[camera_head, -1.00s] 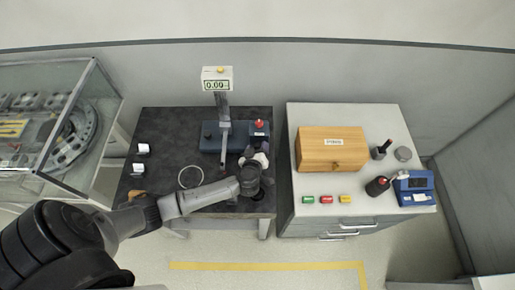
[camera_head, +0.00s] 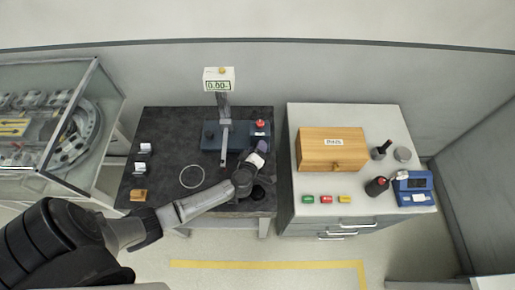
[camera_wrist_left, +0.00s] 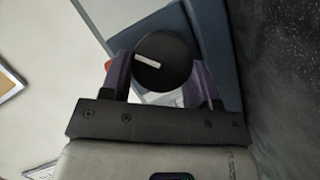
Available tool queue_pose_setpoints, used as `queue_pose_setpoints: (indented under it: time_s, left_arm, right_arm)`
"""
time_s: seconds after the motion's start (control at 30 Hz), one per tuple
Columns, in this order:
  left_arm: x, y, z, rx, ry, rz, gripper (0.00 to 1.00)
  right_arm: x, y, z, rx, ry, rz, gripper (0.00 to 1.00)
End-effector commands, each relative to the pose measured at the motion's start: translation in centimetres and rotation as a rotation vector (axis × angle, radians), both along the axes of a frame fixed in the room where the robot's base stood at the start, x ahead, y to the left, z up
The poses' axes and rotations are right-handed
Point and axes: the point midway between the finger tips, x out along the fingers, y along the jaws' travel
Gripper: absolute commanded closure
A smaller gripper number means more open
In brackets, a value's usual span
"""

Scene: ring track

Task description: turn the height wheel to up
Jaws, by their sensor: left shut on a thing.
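The measuring stand has a blue base (camera_head: 212,143), a grey column and a display (camera_head: 218,79) reading about 0.00. My left gripper (camera_head: 263,147) is at the right front of this base, below a red button (camera_head: 260,124). In the left wrist view, a round black wheel (camera_wrist_left: 170,75) sits between the two purple fingers of the left gripper, which is shut on it. A white mark (camera_wrist_left: 147,61) lies left of the wheel's centre, nearly level and slightly tilted. In the head view the gripper hides the wheel. My right gripper is not in view.
On the dark table lie a thin ring (camera_head: 192,177), a small wooden block (camera_head: 138,195) and small white-topped items (camera_head: 141,166). The right cabinet holds a wooden PINS box (camera_head: 331,149), coloured blocks (camera_head: 326,199) and a blue device (camera_head: 414,188). A glass case (camera_head: 60,125) stands left.

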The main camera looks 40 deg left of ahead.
Motion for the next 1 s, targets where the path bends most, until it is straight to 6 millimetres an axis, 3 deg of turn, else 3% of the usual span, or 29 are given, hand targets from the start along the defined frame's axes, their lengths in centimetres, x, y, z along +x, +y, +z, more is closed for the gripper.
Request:
queue_pose_setpoints:
  time_s: [0.37,0.9,0.93,1.0]
  left_arm:
    - [-0.08,0.05,-0.26,-0.109,-0.102,0.001,0.68]
    - [-0.09,0.08,-0.21,-0.124,-0.118,0.001,0.68]
    - [-0.09,0.08,-0.21,-0.124,-0.118,0.001,0.42]
    - [-0.08,0.08,-0.21,-0.124,-0.118,0.001,0.35]
  right_arm:
    - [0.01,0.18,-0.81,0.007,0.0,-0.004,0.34]
    - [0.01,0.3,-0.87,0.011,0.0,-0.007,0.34]
    - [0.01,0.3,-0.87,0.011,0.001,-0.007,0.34]
    - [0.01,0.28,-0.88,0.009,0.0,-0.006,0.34]
